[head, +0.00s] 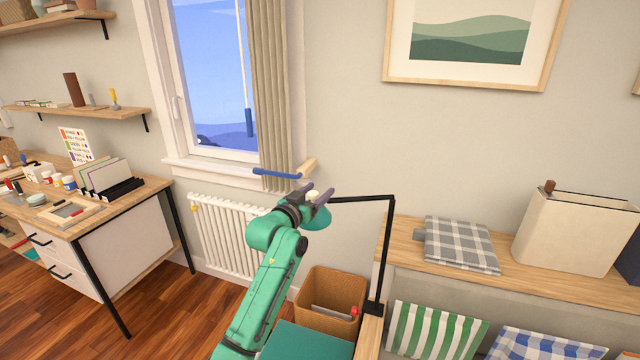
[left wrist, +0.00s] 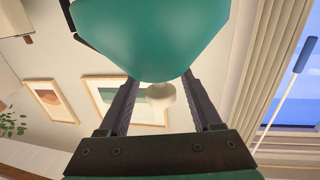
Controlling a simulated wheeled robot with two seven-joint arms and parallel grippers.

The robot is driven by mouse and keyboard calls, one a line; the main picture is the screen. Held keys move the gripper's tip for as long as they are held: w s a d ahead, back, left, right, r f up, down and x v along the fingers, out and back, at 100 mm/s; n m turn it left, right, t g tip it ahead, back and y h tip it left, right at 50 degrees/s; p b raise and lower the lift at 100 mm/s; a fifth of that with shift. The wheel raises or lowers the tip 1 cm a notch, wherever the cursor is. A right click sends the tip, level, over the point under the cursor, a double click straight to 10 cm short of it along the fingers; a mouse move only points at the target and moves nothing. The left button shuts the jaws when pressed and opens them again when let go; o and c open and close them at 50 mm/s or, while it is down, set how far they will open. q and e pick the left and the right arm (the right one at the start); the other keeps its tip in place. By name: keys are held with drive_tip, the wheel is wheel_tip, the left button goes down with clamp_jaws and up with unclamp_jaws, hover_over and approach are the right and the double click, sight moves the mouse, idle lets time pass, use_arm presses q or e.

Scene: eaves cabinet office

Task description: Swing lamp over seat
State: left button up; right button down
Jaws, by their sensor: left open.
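The lamp has a black upright post (head: 386,255) on a small base at the left end of a wooden ledge. Its black arm reaches left to a teal shade (head: 320,219), partly hidden behind my gripper. My left gripper (head: 316,194) is open at the shade. In the left wrist view the teal shade (left wrist: 155,38) fills the top, and a cream knob (left wrist: 160,95) shows between the open fingers, with gaps on both sides. A flat teal surface (head: 308,342) at the bottom may be the seat; most of it is cut off. My right gripper is out of view.
A cardboard-brown bin (head: 332,297) stands left of the lamp base. The ledge (head: 405,246) holds a grey checked cushion (head: 459,245) and a cream box (head: 572,235). A window, curtain (head: 272,90) and radiator (head: 228,238) are behind my arm. A cluttered desk (head: 120,208) stands left.

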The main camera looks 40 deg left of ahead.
use_arm(q)
drive_tip(key=shift+w+a, duration=0.2)
drive_tip(key=shift+w, duration=0.35)
clamp_jaws()
drive_tip(key=shift+d+f, duration=0.1)
idle(0.9)
